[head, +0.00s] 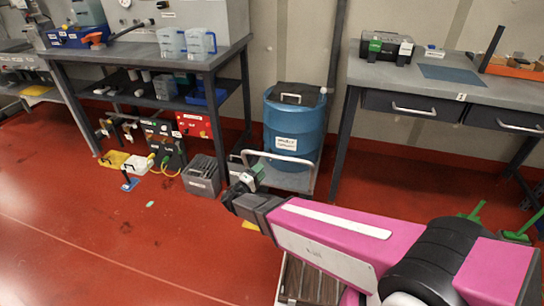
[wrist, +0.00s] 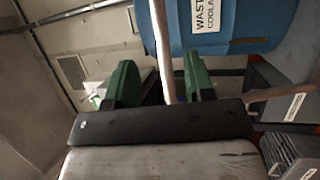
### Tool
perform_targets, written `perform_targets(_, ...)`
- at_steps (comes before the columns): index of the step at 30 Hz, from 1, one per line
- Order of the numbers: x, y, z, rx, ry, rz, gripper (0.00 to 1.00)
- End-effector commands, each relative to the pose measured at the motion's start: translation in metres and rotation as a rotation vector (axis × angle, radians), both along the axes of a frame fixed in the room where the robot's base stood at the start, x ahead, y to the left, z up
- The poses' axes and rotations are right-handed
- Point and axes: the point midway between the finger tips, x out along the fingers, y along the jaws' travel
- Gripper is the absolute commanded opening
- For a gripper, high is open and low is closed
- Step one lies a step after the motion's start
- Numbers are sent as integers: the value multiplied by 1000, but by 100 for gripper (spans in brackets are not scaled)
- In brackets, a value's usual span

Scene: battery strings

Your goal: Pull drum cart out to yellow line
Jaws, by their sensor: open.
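The blue drum (head: 290,128) with a white label and dark lid stands on the drum cart (head: 292,181), between the two benches. The cart has a pale tubular handle (head: 280,156) in front of the drum. My gripper (head: 246,180) is at the left end of the handle. In the wrist view the green fingers (wrist: 160,88) are apart, and a pale bar of the handle (wrist: 161,45) runs between them. The drum (wrist: 225,25) is just beyond.
A grey slotted box (head: 202,176) stands on the floor left of the cart. Bench legs (head: 342,145) flank the cart on both sides. Yellow and white trays (head: 112,160) lie further left. The red floor (head: 130,235) in front is mostly clear. A brown slatted crate (head: 308,284) is under my arm.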

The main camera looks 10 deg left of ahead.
Motion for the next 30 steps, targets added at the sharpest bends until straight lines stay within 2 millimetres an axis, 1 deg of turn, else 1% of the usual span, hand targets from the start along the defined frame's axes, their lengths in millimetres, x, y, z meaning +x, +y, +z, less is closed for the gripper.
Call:
perform_targets(4, 3, -4, -1, 22, -15, -2, 48)
perform_targets(8, 15, -9, 2, 21, -16, -3, 48)
perform_targets(18, 65, -35, 12, 20, -14, -3, 48)
perform_targets(22, 80, -43, 15, 20, -14, -3, 48)
perform_targets(27, 91, -48, 18, 19, -14, -1, 48)
perform_targets(30, 93, -50, 18, 19, -14, -1, 48)
